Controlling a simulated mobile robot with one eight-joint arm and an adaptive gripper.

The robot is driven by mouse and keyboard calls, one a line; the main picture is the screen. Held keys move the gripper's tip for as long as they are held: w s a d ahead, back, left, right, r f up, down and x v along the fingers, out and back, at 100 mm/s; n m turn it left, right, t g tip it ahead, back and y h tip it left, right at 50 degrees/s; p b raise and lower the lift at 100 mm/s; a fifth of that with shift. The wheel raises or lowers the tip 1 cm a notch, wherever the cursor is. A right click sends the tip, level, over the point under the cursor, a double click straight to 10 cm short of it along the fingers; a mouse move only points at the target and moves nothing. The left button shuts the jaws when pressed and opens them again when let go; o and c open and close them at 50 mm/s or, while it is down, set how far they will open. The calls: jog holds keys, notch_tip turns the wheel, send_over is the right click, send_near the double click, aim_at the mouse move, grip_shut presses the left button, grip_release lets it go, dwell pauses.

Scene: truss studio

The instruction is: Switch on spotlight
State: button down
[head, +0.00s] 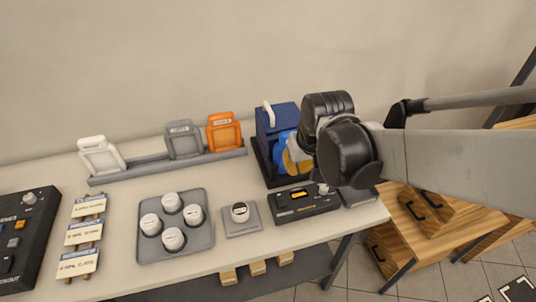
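No spotlight can be made out in the head view. A dark control panel (24,238) lies at the left end of the table, cut off by the picture edge. It has a round grey knob, small orange and blue buttons and partly readable lettering. A black box (305,203) with a small lit yellow display and a light knob lies at the table's right front. My arm reaches in from the right above this end, its dark joints over the table. My gripper's fingers are hidden or out of the picture.
White, grey and orange cases (224,132) stand in a grey rack. A tray (150,253) holds several white-lidded jars; another sits on a small pad (237,228). Label cards (82,235) lie left. A blue case (272,122) stands by my arm. Wooden drawers (405,225) stand right.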

aim_at(282, 191)
jog(key=shift+a+f, duration=0.25)
jog(key=shift+a, duration=0.25)
jog(key=shift+a+f, duration=0.2)
jog(key=shift+a, duration=0.25)
jog(key=shift+w, duration=0.1)
jog(key=b+x, duration=0.5)
jog(key=x, duration=0.9)
jog(key=shift+a, duration=0.1)
jog(key=shift+w+a+f+g+b, duration=0.1)
jog(key=shift+w+f+g+b, duration=0.15)
jog(key=shift+f+g+b, duration=0.4)
jog(key=shift+s+r, duration=0.15)
jog(key=shift+r+p, duration=0.75)
